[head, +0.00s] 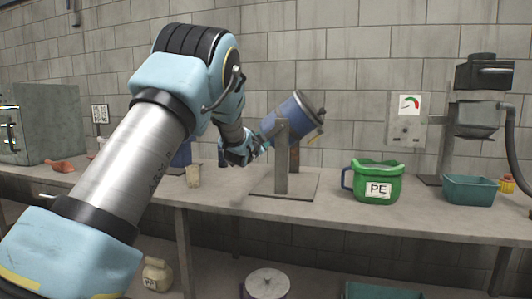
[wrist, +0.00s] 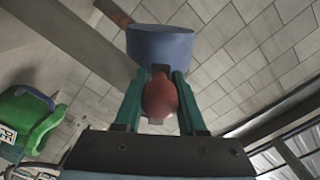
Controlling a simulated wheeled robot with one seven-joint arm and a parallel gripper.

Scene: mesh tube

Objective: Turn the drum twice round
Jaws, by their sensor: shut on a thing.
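The blue drum (head: 290,117) is mounted on a grey upright stand (head: 281,160) with a flat base on the bench. It lies tilted, its right end higher. My gripper (head: 261,143) is at the drum's lower left side in the head view. In the wrist view the drum (wrist: 160,43) is just beyond my fingertips. My green fingers (wrist: 158,82) are closed around a red rounded knob (wrist: 160,98) beside the drum. In the head view the knob is hidden by my gripper.
A green tub marked PE (head: 377,184) stands right of the stand. Further right are a teal bin (head: 469,190) and a grey machine (head: 480,115). A wall panel with a dial (head: 408,118) hangs behind.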

